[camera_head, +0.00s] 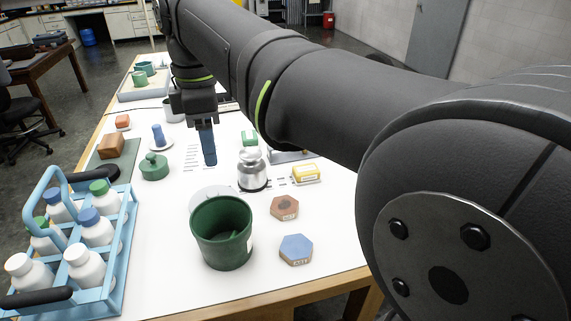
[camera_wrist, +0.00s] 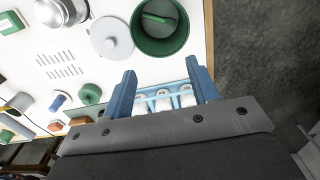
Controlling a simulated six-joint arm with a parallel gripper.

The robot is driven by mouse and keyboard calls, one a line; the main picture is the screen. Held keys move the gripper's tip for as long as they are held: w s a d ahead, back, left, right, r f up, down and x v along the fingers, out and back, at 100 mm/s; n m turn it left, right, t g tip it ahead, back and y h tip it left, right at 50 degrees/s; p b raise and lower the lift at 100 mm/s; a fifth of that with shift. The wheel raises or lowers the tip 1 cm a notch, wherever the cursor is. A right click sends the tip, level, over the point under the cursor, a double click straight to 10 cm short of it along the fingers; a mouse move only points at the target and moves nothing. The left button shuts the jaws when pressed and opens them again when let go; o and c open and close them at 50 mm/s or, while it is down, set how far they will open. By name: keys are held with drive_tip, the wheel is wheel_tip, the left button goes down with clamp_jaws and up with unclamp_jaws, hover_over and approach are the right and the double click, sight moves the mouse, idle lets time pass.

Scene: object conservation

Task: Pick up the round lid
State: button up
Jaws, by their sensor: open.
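A pale grey round lid (camera_wrist: 112,38) with a small knob lies flat on the white table beside the green pot (camera_wrist: 160,48). In the head view the lid (camera_head: 212,191) is mostly hidden behind the green pot (camera_head: 222,240). A green round piece with a knob on top (camera_head: 154,166) stands on the table further back; it also shows in the wrist view (camera_wrist: 90,94). My gripper (camera_head: 209,163) is above the table, pointing down, with blue fingers. In the wrist view its fingers (camera_wrist: 160,78) are apart with nothing held, and the grey lid is off to the upper left.
A light-blue bottle crate (camera_head: 118,270) with several white bottles stands at the left. A metal pot (camera_head: 252,170), a yellow block (camera_head: 306,173) and two hexagonal blocks, brown (camera_head: 285,208) and blue (camera_head: 296,250), are near the green pot. My arm crosses the right side.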

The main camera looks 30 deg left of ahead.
drive_tip(key=m+y, duration=0.2)
drive_tip(key=m, duration=0.7)
approach(212, 193)
drive_tip(key=shift+a+f, duration=0.25)
drive_tip(key=shift+f, duration=0.35)
drive_tip(key=shift+a+f, duration=0.2)
drive_tip(key=shift+f, duration=0.35)
drive_tip(key=shift+a+f, duration=0.15)
drive_tip(key=shift+f, duration=1.4)
drive_tip(key=shift+a+f, duration=0.15)
drive_tip(key=shift+f, duration=1.4)
